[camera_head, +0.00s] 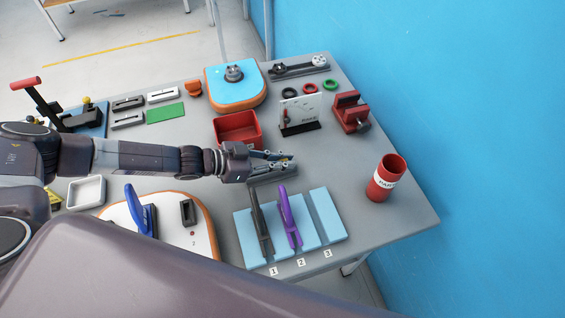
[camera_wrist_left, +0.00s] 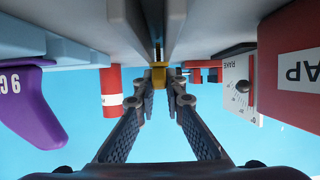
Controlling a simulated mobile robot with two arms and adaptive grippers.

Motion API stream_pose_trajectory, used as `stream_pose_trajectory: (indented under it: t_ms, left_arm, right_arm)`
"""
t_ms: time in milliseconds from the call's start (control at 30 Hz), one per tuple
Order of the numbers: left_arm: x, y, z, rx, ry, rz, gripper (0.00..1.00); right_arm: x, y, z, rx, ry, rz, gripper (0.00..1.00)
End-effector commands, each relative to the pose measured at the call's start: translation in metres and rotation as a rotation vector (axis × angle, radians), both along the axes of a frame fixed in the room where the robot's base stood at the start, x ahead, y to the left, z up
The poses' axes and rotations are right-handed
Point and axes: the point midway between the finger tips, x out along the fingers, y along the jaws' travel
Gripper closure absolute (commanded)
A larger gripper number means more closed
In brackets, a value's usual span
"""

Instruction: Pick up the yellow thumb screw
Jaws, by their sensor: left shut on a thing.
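My left gripper (camera_head: 286,160) reaches over the middle of the table, above a dark grey block (camera_head: 272,179). A small yellow thumb screw (camera_wrist_left: 158,80) sits between its fingertips in the left wrist view, and the fingers are shut on it. A thin metal shaft runs from the screw toward the grey surface at the top of that view. In the head view the fingers hide most of the screw. I cannot tell whether the screw is clear of the block. My right gripper is not in view.
A red bin (camera_head: 237,130) stands just behind the gripper. A gauge plate (camera_head: 300,110) and a red vise (camera_head: 351,112) stand behind right. A red cup (camera_head: 386,178) is at the right. Light blue pads (camera_head: 327,214) with black and purple tools lie in front. The table between block and cup is clear.

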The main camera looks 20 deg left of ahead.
Motion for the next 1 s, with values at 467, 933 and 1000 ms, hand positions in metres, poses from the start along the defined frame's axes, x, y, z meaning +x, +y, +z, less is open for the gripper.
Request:
stream_pose_trajectory:
  t_ms: [467, 933, 1000]
  left_arm:
    - [0.0, 0.0, 0.005, -0.001, -0.001, 0.001, 1.0]
    - [0.002, 0.0, 0.106, 0.0, -0.01, -0.001, 1.0]
    - [0.001, 0.0, 0.124, 0.0, -0.009, -0.001, 1.0]
  right_arm:
    - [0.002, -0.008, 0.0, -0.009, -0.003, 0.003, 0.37]
    - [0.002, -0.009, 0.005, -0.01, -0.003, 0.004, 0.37]
    - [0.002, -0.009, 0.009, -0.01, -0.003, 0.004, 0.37]
